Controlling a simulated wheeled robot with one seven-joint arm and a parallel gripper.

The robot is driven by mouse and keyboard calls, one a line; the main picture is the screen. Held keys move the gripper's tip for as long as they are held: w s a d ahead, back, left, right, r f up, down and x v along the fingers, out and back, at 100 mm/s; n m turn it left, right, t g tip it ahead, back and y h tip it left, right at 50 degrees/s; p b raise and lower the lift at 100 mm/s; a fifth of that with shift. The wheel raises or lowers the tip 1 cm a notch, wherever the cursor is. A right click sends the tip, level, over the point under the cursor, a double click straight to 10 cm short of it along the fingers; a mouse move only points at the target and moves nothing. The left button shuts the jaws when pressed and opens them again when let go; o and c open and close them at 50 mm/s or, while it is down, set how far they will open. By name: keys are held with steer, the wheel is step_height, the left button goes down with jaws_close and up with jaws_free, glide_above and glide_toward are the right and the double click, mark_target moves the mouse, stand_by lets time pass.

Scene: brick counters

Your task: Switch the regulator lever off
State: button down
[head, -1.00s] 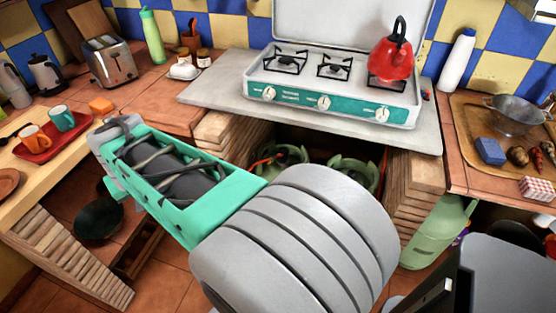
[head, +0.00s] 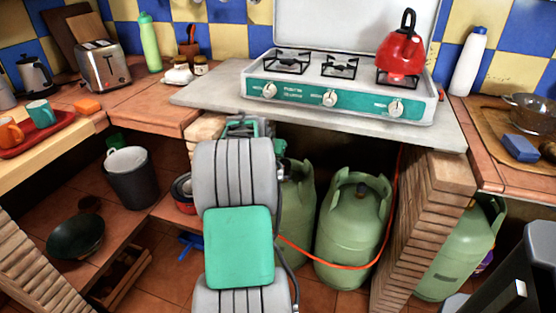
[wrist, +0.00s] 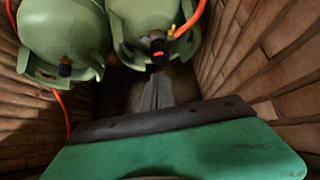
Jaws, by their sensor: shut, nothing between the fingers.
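Two green gas bottles stand under the stove counter: the right one (head: 350,230) in plain sight, the left one (head: 302,215) partly behind my arm. In the wrist view, a black regulator with a small red lever (wrist: 157,54) sits on the valve of the nearer bottle (wrist: 150,18). A yellow part and an orange hose show beside it. My gripper (wrist: 158,76) is shut and empty, its fingertips just short of the regulator in the picture; I cannot tell whether they touch. The head view hides the fingertips and regulator. The other bottle (wrist: 62,35) has a dark valve.
Brick walls flank the niche; the right one (head: 425,215) is close to the bottles. The stove (head: 340,92) with a red kettle (head: 402,50) stands on the counter slab (head: 215,93) above. An orange hose (head: 345,267) loops around the bottles. A grey bin (head: 131,180) stands left.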

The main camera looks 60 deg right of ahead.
mark_target(280, 166)
steer(key=b+x, duration=0.1)
steer(key=x, duration=0.8)
steer(key=shift+d+f+b, duration=0.1)
steer(key=shift+f+b, duration=0.1)
steer(key=shift+b, duration=0.2)
steer(key=shift+s+f+b, duration=0.1)
steer(key=shift+f+b, duration=0.05)
steer(key=shift+b, duration=0.15)
